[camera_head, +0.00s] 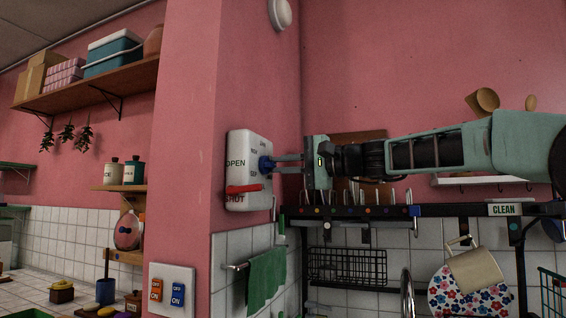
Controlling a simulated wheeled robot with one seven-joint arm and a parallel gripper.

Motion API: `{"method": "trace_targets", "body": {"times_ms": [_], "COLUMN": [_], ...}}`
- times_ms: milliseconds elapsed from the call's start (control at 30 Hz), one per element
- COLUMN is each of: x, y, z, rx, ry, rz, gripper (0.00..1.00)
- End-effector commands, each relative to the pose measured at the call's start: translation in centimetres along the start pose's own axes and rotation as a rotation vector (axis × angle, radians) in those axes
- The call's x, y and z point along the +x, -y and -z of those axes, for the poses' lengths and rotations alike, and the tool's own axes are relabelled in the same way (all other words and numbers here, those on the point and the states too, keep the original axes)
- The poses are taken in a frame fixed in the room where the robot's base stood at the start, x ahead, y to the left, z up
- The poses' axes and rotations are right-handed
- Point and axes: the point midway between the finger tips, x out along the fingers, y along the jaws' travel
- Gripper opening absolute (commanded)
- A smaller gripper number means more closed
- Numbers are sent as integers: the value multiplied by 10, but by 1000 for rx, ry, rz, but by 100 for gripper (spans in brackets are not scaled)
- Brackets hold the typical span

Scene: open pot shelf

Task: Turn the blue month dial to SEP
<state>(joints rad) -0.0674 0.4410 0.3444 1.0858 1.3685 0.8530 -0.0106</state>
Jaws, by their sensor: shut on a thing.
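The blue month dial (264,164) sits on a white wall panel (237,142) on the side of the pink pillar. The panel reads OPEN at its left, and a red lever (244,188) lies across its lower part. Small month labels ring the dial, but they are too small to read, so I cannot tell the setting. My gripper (275,164) reaches in from the right, level with the dial, and its fingers are shut on the dial. The fingers hide the dial's right side.
A black rail (350,211) with hooks and a CLEAN sign (503,209) runs below my arm. A wire basket (347,266), a floral plate (470,297) and a beige mug (475,271) are beneath it. A green towel (266,277) hangs below the panel. Switches (171,291) are at lower left.

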Motion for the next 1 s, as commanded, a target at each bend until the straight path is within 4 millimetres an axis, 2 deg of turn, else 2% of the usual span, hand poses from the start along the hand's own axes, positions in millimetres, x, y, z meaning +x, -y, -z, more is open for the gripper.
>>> {"method": "trace_targets", "body": {"times_ms": [1000], "x": [-1], "y": [-11], "z": [-5], "rx": [966], "ry": [-3], "rz": [-1], "gripper": [0]}}
